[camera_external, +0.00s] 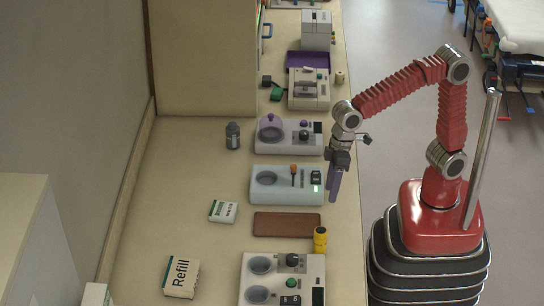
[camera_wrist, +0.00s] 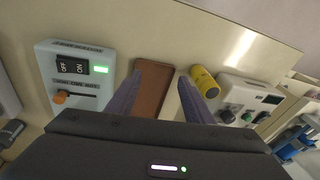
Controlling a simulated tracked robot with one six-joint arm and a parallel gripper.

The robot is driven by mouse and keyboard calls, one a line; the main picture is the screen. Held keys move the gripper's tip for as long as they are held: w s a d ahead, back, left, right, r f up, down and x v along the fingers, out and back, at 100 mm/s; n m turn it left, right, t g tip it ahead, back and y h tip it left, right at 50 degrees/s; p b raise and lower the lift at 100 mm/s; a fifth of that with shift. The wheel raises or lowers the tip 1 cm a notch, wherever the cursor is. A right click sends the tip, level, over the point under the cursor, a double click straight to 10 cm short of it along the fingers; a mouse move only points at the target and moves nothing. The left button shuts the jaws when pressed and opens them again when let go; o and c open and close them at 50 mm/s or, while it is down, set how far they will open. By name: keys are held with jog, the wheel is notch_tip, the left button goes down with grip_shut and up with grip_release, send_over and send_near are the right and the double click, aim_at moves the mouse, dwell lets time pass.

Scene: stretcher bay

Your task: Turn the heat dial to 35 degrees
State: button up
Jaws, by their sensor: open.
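My gripper (camera_external: 335,187) hangs off the right edge of the light blue unit, with its purple fingers pointing down. In the wrist view my gripper (camera_wrist: 160,77) is open and empty, fingers apart over the brown mat. A white unit (camera_external: 250,290) at the front carries a dark round knob (camera_external: 292,260) and a green button (camera_external: 291,282). It also shows at right in the wrist view (camera_wrist: 232,88), with the knob (camera_wrist: 226,116). Another white unit (camera_external: 272,146) farther back has a dark knob (camera_external: 303,135). I cannot read which knob is the heat dial.
The light blue unit (camera_external: 262,195) has an orange-tipped slider (camera_external: 293,170), an ON/OFF switch (camera_wrist: 72,67) and a lit green light (camera_wrist: 100,70). A brown mat (camera_external: 285,224) and yellow cylinder (camera_external: 320,239) lie between it and the front unit. Boxes and a bottle (camera_external: 232,136) stand left.

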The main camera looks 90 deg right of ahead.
jog(key=w+a+n, duration=0.1)
jog(key=a+n, duration=0.1)
jog(key=a, duration=0.8)
jog(key=t, duration=0.2)
send_near(293, 257)
jog(key=s+r, duration=0.2)
jog(key=s, duration=0.3)
jog(key=w+r+m, duration=0.1)
jog(key=w+r+m+t+h, duration=0.1)
jog(key=shift+w+a+r+m, duration=0.2)
jog(key=shift+r+m, duration=0.1)
jog(key=shift+r, duration=0.1)
jog(key=shift+f, duration=0.1)
jog(key=x, duration=1.3)
jog(key=shift+f, duration=0.35)
